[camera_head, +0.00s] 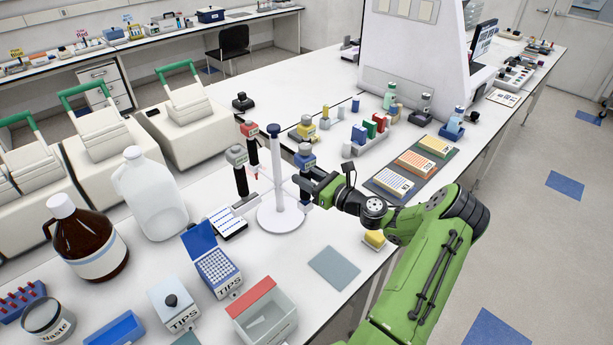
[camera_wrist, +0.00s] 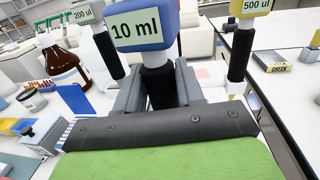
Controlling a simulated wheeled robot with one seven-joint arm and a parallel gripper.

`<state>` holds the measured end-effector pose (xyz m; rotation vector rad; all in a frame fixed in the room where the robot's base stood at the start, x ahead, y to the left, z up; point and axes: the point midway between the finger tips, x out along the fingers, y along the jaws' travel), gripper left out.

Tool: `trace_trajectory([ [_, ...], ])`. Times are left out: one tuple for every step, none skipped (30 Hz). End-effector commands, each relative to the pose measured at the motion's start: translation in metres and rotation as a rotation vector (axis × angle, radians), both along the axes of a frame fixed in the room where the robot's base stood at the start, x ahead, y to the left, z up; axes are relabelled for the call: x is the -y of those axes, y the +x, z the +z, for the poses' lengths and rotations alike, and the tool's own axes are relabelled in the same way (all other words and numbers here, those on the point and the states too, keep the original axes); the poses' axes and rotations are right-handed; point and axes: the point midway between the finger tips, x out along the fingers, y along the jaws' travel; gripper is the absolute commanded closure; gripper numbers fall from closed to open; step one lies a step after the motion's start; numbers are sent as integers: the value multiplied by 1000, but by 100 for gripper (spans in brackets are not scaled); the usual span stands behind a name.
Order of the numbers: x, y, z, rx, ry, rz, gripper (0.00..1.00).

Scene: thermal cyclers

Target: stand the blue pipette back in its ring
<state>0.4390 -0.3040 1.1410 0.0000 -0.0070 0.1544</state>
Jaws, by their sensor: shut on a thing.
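The blue pipette (camera_head: 304,160) is upright beside the white pole of the pipette stand (camera_head: 281,216). In the wrist view its blue head (camera_wrist: 158,22) carries a "10 ml" label above a dark grip. My gripper (camera_head: 308,182) is shut on that grip, with a finger on each side in the wrist view (camera_wrist: 160,88). The fingers and arm hide the pipette's lower part. I cannot tell whether it sits in its ring. A red-topped pipette (camera_head: 249,131) and a grey-topped pipette (camera_head: 237,156) hang on the stand's left side.
A grey mat (camera_head: 334,268) lies in front of the stand. An open tip box (camera_head: 217,272) and a white jug (camera_head: 150,195) stand to the left. Plate mats (camera_head: 394,181) lie to the right. Small racks stand behind. The bench's front edge runs under my arm.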

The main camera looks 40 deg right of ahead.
Motion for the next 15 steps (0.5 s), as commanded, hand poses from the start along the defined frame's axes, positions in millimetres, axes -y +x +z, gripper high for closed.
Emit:
trace_trajectory([
  [0,0,-2,1,0,0,72],
  [0,0,-2,1,0,0,72],
  [0,0,-3,1,0,0,72],
  [0,0,-4,1,0,0,72],
  [0,0,-5,1,0,0,72],
  [0,0,-6,1,0,0,72],
  [0,0,-7,1,0,0,72],
  [0,0,-7,1,0,0,72],
  [0,0,-8,1,0,0,72],
  [0,0,-9,1,0,0,72],
  [0,0,-10,1,0,0,72],
  [0,0,-11,1,0,0,72],
  [0,0,-12,1,0,0,72],
  [0,0,-12,1,0,0,72],
  [0,0,-13,1,0,0,72],
])
